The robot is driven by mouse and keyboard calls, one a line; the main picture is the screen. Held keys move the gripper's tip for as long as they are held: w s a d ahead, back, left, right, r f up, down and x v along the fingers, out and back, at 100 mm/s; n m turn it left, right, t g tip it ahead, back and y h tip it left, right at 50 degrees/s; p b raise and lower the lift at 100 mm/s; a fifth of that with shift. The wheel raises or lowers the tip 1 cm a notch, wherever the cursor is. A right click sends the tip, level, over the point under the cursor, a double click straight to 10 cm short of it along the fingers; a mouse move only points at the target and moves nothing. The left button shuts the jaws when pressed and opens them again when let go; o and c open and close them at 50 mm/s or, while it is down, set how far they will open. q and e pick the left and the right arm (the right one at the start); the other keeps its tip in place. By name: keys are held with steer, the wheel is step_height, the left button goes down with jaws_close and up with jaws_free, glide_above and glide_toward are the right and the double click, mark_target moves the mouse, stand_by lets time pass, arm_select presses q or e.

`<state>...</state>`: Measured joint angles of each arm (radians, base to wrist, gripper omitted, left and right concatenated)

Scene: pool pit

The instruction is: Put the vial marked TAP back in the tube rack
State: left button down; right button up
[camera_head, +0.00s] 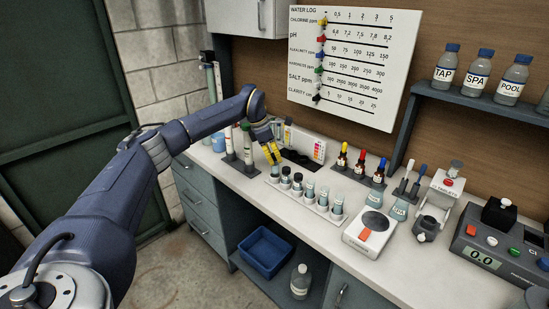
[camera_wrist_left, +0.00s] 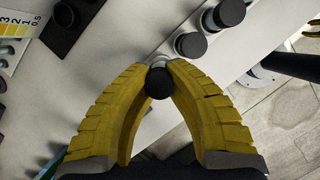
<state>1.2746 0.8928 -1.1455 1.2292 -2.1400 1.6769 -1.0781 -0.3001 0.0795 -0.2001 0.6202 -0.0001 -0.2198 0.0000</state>
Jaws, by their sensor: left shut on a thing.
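My left gripper (camera_head: 273,158) is at the far left end of the white tube rack (camera_head: 303,204) on the counter. In the left wrist view its yellow fingers (camera_wrist_left: 158,64) are shut on a black-capped vial (camera_wrist_left: 158,84). The fingers hide most of its body, and no label on it can be read. I cannot tell whether its base is in the rack or just above it. More black-capped vials stand in a row in the rack (camera_head: 310,189), the nearest one (camera_wrist_left: 190,45) close beside my fingertips.
Dark stands with tubes (camera_head: 240,165) are left of the gripper. Dropper bottles (camera_head: 360,162) stand behind the rack, and a white device with a round dark plate (camera_head: 372,222) is to its right. Bottles marked TAP (camera_head: 444,70), SPA and POOL are on the shelf.

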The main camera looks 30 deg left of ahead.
arm_select(q)
steer(key=shift+f, duration=1.75)
stand_by(1.8)
steer(key=c, duration=1.3)
jaws_free()
steer(key=shift+r, duration=0.15)
steer(key=shift+r, duration=3.35)
